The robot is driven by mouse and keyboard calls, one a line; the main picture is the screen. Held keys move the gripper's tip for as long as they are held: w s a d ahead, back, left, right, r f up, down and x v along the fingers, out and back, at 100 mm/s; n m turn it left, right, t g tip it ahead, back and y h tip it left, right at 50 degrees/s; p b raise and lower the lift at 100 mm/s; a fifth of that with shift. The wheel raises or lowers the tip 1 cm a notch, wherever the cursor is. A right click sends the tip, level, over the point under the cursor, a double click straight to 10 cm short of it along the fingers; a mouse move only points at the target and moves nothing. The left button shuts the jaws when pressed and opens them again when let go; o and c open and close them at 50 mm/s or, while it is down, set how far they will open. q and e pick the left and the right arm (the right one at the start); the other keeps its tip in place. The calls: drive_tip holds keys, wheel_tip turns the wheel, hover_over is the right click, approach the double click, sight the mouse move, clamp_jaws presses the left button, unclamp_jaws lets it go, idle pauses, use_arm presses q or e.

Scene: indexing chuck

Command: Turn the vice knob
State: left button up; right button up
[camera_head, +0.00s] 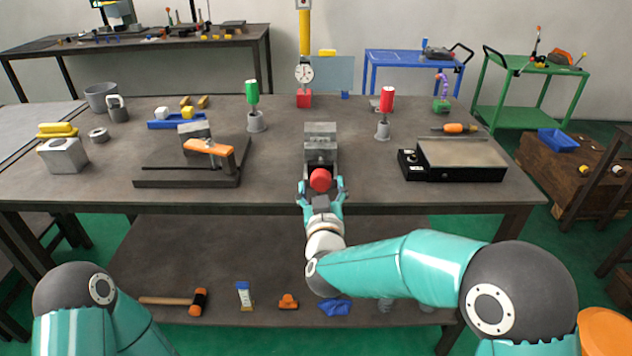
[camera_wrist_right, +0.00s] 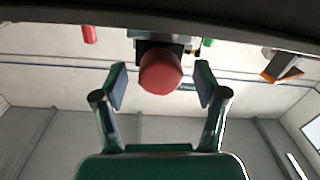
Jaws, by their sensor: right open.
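The red vice knob (camera_head: 320,180) faces me at the front of the grey vice (camera_head: 320,142), in the middle of the workbench near its front edge. My right gripper (camera_head: 321,187) is open, with its fingers to the left and right of the knob. In the right wrist view the red knob (camera_wrist_right: 160,72) shows between the two open fingertips (camera_wrist_right: 160,88), with a gap on each side. My left gripper is out of view; only part of my left arm shows at the lower left.
A clamp fixture with an orange handle (camera_head: 208,147) stands left of the vice. A flat plate device (camera_head: 460,160) lies to the right. Green (camera_head: 252,92) and red (camera_head: 387,99) handled tools stand behind. A mallet (camera_head: 180,300) lies on the lower shelf.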

drive_tip(key=shift+w, duration=0.7)
